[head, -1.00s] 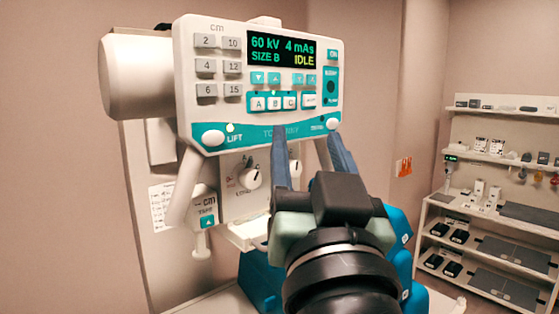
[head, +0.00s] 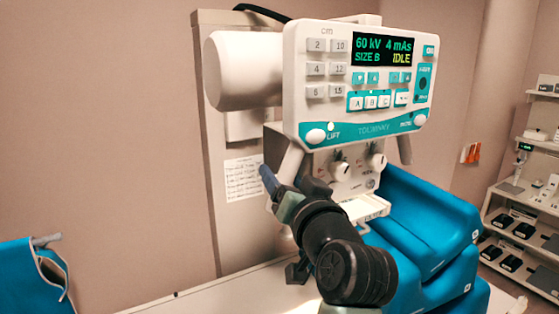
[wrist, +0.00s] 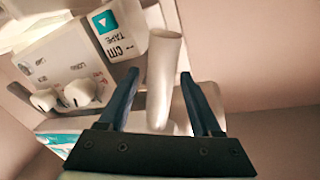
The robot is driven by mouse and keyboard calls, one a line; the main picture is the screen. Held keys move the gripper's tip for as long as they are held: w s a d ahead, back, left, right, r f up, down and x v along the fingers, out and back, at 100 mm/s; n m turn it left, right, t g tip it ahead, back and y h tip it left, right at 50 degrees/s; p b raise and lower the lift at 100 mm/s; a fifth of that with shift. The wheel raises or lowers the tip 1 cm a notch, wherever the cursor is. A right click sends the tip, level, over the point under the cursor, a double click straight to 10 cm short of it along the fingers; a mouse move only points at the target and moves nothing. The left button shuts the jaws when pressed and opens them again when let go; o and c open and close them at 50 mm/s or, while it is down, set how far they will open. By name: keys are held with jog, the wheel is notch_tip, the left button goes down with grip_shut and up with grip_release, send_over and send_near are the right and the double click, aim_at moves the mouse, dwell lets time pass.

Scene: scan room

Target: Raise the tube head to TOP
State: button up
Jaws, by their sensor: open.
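The white tube head (head: 294,75) hangs on a wall column, with a control panel reading 60 kV, 4 mAs, SIZE B, IDLE. A white oval button (head: 316,136) sits beside the word LIFT at the panel's lower left. A white handle (head: 291,163) slants down below that corner. My gripper (head: 266,180) is open, low and left beside this handle. In the wrist view the handle (wrist: 163,75) appears between the open blue fingers (wrist: 160,78); I cannot tell whether they touch it.
Two white knobs (head: 339,169) sit under the panel. Blue cushions (head: 420,225) lie below at right. Shelves (head: 515,215) stand far right. A blue fabric item (head: 30,275) is at lower left.

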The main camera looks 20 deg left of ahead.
jog(key=shift+p+x, duration=0.35)
jog(key=shift+x, duration=1)
grip_shut()
dwell(0.5)
